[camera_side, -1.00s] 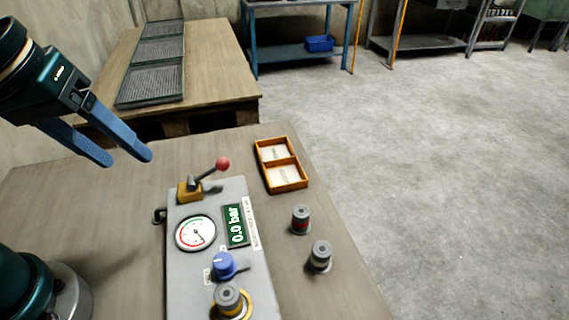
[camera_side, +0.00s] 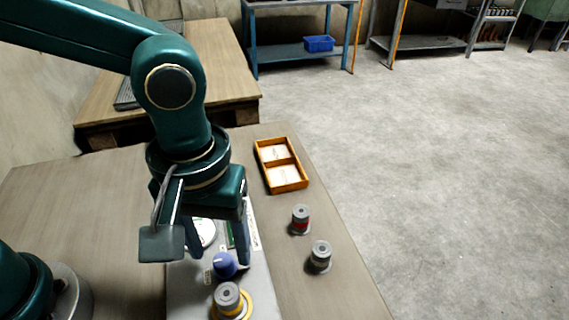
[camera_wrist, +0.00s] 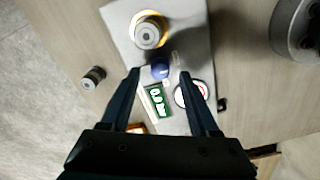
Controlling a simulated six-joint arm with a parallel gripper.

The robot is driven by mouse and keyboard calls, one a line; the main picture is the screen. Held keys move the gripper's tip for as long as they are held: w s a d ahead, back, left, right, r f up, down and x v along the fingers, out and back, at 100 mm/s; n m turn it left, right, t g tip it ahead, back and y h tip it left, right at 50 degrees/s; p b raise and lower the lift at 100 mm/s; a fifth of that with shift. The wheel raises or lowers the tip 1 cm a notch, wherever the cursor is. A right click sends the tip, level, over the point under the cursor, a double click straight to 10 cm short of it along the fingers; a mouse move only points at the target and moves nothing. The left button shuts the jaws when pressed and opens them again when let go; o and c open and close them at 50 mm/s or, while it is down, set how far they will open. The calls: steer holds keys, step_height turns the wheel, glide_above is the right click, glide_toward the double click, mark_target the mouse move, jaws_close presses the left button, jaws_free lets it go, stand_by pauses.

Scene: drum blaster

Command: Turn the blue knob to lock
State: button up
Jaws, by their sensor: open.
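The blue knob (camera_side: 224,264) stands on the grey control panel (camera_side: 190,297), with small labels at its left. In the wrist view the blue knob (camera_wrist: 160,70) lies between and just beyond my two fingertips. My gripper (camera_side: 215,262) is open and empty, pointing down over the panel beside the knob; its fingers (camera_wrist: 160,72) are spread on both sides in the wrist view. I cannot tell whether a finger touches the knob. The gauge (camera_wrist: 190,94) and the green display reading 0.0 bar (camera_wrist: 157,100) are partly hidden by my gripper in the side view. The red-tipped lever is hidden there.
A grey cylinder in a yellow ring (camera_side: 229,300) stands on the panel close to the knob. Two loose cylinders, one red-banded (camera_side: 300,219) and one grey (camera_side: 320,256), stand to the right. An orange two-part tray (camera_side: 282,165) lies behind them. The table's left side is clear.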

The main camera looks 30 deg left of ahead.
steer(key=shift+f, duration=1.05)
jaws_close()
steer(key=shift+m, duration=0.3)
steer(key=m, duration=1.7)
steer(key=shift+r, duration=0.1)
